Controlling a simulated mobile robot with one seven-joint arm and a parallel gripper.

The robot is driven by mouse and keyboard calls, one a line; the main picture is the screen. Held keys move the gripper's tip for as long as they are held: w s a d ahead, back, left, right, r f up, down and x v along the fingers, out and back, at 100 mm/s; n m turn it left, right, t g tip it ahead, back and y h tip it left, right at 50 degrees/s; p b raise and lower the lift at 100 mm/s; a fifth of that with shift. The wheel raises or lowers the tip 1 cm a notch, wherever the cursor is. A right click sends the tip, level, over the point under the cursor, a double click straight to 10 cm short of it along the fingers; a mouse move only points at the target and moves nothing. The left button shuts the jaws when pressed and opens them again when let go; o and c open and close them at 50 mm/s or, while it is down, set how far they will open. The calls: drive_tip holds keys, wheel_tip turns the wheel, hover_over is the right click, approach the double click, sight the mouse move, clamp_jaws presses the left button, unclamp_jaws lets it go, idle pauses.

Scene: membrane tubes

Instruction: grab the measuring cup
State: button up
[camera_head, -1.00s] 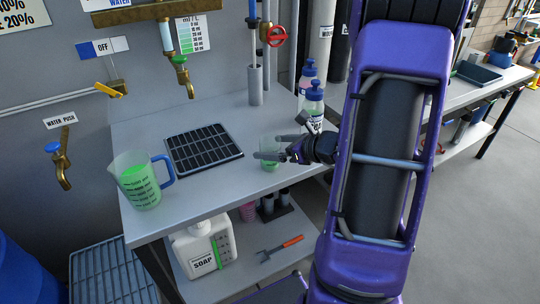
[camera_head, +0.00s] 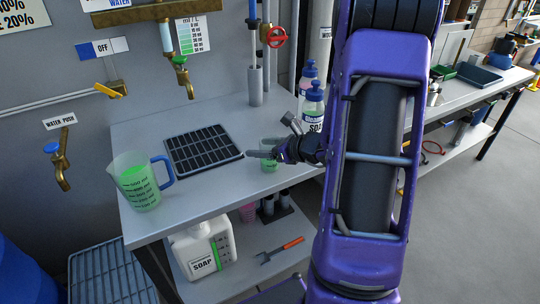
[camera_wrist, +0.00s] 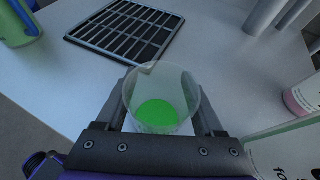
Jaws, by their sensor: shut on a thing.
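A small clear cup with green liquid (camera_wrist: 158,113) stands upright between the fingers of my gripper (camera_wrist: 160,100). The fingers are shut on it from both sides in the wrist view. In the head view my gripper (camera_head: 259,148) is at the right part of the workbench, and the fingers hide part of the cup (camera_head: 269,163). Whether its base touches the bench is not clear. A larger marked jug with green liquid and a blue handle (camera_head: 137,182) stands at the bench's left front; its edge shows in the wrist view (camera_wrist: 17,24).
A black drying grid (camera_head: 203,148) lies on the bench (camera_head: 215,190) between the jug and my gripper. Pump soap bottles (camera_head: 312,108) stand just behind my gripper. A white soap jug (camera_head: 203,247) is on the lower shelf. Taps (camera_head: 182,75) hang above the bench.

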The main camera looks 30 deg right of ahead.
drive_tip(key=shift+c, duration=0.7)
drive_tip(key=shift+r, duration=0.15)
